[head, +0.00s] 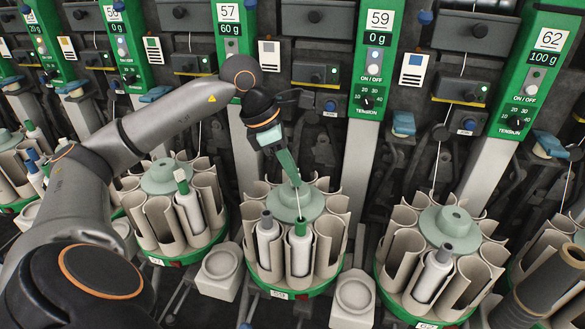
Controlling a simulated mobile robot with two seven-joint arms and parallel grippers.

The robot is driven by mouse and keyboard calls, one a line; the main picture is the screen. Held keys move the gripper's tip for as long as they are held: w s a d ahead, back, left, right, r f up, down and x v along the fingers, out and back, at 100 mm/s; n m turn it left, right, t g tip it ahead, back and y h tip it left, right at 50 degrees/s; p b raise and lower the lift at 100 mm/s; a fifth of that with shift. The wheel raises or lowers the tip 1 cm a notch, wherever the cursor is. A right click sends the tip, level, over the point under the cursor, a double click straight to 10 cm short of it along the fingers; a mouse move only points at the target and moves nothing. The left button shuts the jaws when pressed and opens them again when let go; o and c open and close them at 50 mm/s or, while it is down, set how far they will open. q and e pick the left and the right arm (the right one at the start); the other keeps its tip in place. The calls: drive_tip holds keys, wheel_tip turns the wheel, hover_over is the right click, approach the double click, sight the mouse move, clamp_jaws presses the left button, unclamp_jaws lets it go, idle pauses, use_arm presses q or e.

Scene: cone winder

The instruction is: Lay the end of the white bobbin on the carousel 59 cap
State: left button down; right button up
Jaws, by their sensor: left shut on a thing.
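My left gripper (296,181) reaches down over the middle carousel and is shut on the end of a thin white thread. The thread runs from its fingertips down to a white bobbin (300,254) with a green top, standing upright in a front pocket. The pale green round cap (313,204) sits at the centre of this carousel (328,256). The fingertips are over the cap's middle and hide part of it; I cannot tell whether they touch it. The plate on the carousel's front is too small to read surely. My right gripper is not in view.
A second white bobbin (267,238) with a dark top stands beside the green-topped one. Similar carousels stand left and right (447,222). Green panels marked 57 (229,30) and 59 (378,40) rise behind. An empty pale round holder (353,296) is at the front.

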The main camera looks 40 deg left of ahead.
use_arm(q)
drive_tip(key=shift+f+b, duration=0.3)
drive_tip(key=shift+f, duration=0.1)
idle(0.9)
drive_tip(key=shift+f, duration=0.1)
idle(0.6)
drive_tip(key=c, duration=0.9)
unclamp_jaws()
drive_tip(key=o, duration=0.5)
drive_tip(key=shift+o, duration=0.2)
